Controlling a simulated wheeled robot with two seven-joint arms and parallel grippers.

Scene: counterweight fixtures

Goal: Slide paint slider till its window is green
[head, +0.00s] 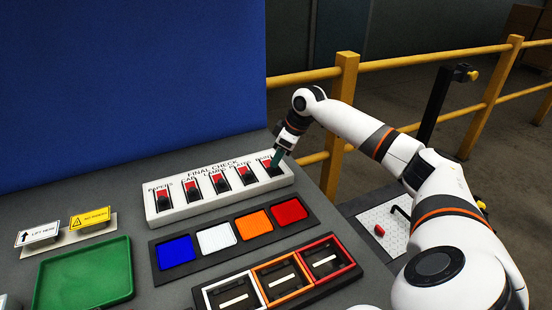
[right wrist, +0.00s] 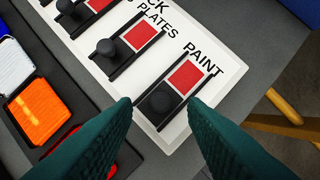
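The FINAL CHECK panel (head: 222,191) is a white strip with a row of sliders, each with a black knob and a red window. The paint slider is the rightmost one; its window (right wrist: 186,77) is red. Its black knob (right wrist: 160,101) sits at the near end of its track. My right gripper (head: 278,157) is over the paint slider. In the right wrist view its two green fingers (right wrist: 161,108) are apart, one on each side of the knob; I cannot tell if they touch it. My left gripper is not in view.
The plates slider knob (right wrist: 107,48) is close beside the paint track. In front of the panel lie a tray of blue, white, orange and red tiles (head: 199,250) and framed black compartments (head: 242,302). A green tray (head: 84,277) and two small signs are at left.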

